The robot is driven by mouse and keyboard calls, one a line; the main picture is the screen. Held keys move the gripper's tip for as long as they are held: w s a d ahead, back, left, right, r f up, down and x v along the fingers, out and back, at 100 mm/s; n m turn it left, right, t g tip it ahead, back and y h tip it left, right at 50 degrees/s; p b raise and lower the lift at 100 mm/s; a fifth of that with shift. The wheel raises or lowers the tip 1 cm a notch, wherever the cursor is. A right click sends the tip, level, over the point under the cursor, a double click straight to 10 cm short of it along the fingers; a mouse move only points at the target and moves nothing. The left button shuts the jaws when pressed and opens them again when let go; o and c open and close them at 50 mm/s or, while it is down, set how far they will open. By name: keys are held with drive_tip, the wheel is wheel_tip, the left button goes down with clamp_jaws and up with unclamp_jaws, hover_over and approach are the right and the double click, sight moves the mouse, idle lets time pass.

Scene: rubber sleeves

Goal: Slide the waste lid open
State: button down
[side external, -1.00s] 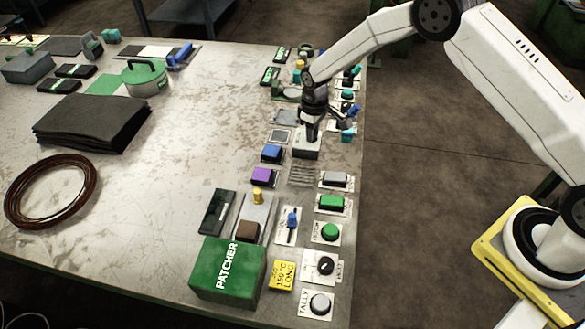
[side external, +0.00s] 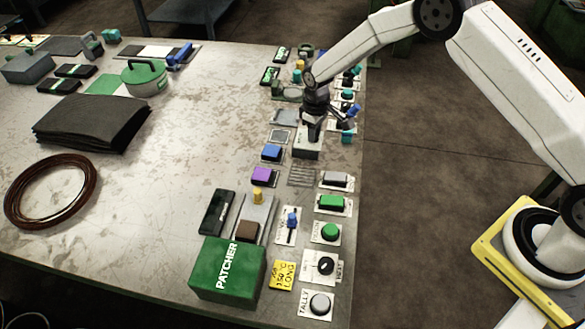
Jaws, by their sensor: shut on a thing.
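My gripper (side external: 313,134) points down over a small light-grey block-like piece (side external: 306,149) on the right part of the bench. Its fingers are shut at the top of this piece, which looks like the waste lid. The fingers hide the part that they hold. A slotted grille (side external: 302,175) lies just in front of the piece, towards the camera. I cannot tell how far the lid is open.
Blue (side external: 272,153) and purple (side external: 263,175) buttons sit to the left. A green PATCHER box (side external: 228,270) stands in front. The bench's middle is clear.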

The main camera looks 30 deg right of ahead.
drive_tip(key=shift+s+d, duration=2.15)
drive_tip(key=shift+d, duration=0.05)
drive_tip(key=c, duration=0.5)
unclamp_jaws()
drive_tip(key=shift+r, duration=0.1)
drive_tip(key=shift+r, duration=3.8)
